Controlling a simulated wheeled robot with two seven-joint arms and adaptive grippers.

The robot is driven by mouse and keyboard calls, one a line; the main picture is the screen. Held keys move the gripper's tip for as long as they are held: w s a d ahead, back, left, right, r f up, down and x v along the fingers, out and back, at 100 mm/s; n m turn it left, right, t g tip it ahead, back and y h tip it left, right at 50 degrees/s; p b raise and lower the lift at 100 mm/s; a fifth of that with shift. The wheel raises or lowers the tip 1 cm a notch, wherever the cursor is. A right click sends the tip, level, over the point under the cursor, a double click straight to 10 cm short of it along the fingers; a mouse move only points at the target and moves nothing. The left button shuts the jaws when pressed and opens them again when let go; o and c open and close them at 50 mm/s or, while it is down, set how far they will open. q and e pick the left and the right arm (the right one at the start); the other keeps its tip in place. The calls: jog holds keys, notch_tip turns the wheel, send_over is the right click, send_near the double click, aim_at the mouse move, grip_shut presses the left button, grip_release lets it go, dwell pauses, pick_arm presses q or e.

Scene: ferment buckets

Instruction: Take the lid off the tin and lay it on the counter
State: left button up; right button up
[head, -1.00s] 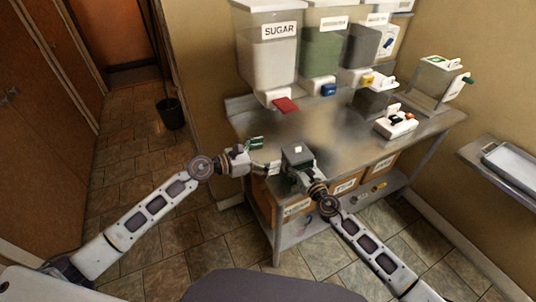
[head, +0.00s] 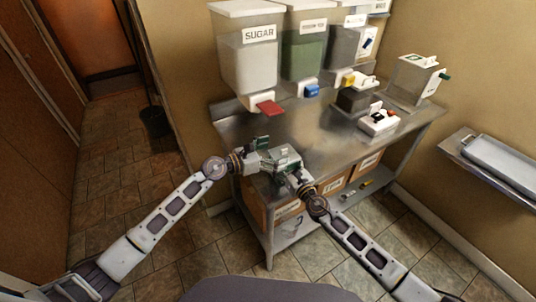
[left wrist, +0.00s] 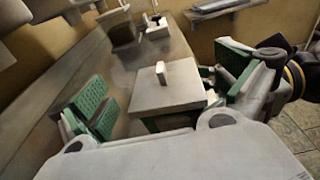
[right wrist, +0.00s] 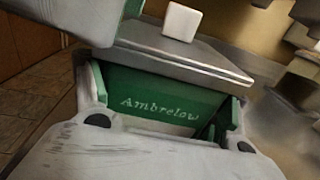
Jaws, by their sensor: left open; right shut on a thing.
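The tin (right wrist: 160,95) is green with the word "Ambrelow" on its side. Its flat grey lid (left wrist: 170,88) is on top, with a small white knob (left wrist: 161,73). In the head view the tin (head: 284,155) is at the counter's front edge. My right gripper (head: 291,174) is shut on the tin, its fingers on either side of the body below the lid. My left gripper (head: 263,150) is open, close beside the lid at the left.
The metal counter (head: 310,125) has free room behind the tin. Dispensers stand along its back, the sugar dispenser (head: 250,65) at the left. A white device (head: 378,122) sits to the right. A tray (head: 500,157) is at far right.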

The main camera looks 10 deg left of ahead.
aim_at(285, 149)
pick_arm(q)
jog(key=shift+x, duration=2.05)
jog(key=shift+c, duration=0.3)
jog(key=c, duration=1)
jog(key=shift+r, duration=1.1)
jog(key=shift+r, duration=2)
pick_arm(e)
jog(key=o, duration=1.5)
